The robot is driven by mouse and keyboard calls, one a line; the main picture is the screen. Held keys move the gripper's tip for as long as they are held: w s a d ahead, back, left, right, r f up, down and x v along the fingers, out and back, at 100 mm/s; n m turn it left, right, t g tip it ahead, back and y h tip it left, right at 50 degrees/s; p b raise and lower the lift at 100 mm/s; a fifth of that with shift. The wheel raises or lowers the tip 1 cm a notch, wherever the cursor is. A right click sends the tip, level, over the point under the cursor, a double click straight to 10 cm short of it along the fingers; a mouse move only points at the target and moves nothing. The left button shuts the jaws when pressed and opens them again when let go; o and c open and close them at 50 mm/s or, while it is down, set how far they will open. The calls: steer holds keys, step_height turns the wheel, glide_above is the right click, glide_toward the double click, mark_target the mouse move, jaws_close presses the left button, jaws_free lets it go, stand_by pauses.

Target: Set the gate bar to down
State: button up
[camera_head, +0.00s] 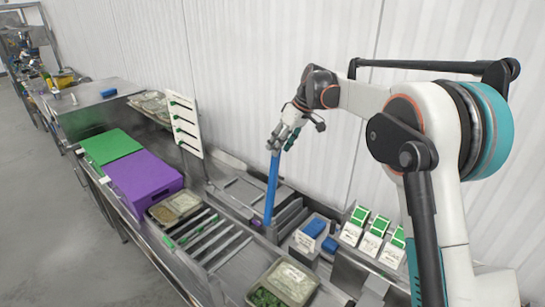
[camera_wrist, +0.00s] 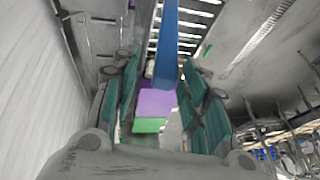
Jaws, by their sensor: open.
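The blue gate bar (camera_head: 271,188) stands nearly upright, tilted slightly, above the steel counter in the head view. Its lower end is at a low mount by the slatted section. My gripper (camera_head: 281,141) is at the bar's top end, pointing down. In the wrist view, the bar (camera_wrist: 167,45) runs from the top edge down toward the space between my gripper's green-padded fingers (camera_wrist: 165,100). The fingers are apart, one on each side of the bar's end. I cannot tell whether either finger touches it.
A purple box (camera_head: 143,180) and green box (camera_head: 108,146) stand on the left. Food trays (camera_head: 290,281) sit at the front. White-and-green cartons (camera_head: 371,243) and a bin with blue items (camera_head: 313,228) stand right of the bar. A white wall (camera_head: 270,60) rises close behind.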

mark_target(272, 158)
steer(key=x, duration=0.4)
steer(key=p+x, duration=0.1)
steer(key=x, duration=0.1)
steer(key=shift+s+a+f, duration=0.2)
steer(key=shift+s+a, duration=0.05)
jaws_close()
